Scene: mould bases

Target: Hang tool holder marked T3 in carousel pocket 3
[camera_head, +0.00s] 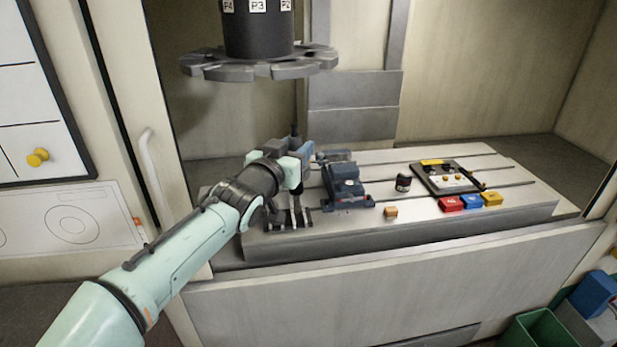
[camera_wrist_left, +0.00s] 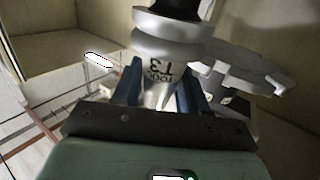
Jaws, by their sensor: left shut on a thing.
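My left gripper (camera_head: 302,160) is shut on the tool holder. In the left wrist view, the silver tool holder (camera_wrist_left: 165,50) stands between the blue fingers (camera_wrist_left: 160,90), with T3 readable upside down on its body and a black part at its top. In the head view the gripper and arm mostly hide the holder. The grey carousel disc (camera_head: 258,68) hangs above the gripper, apart from it. Labels P4, P3 (camera_head: 258,6) and P2 show on its black drum, P3 in the middle. The carousel also shows in the left wrist view (camera_wrist_left: 235,72). My right gripper is out of view.
A dark stand (camera_head: 290,216) sits below my gripper.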

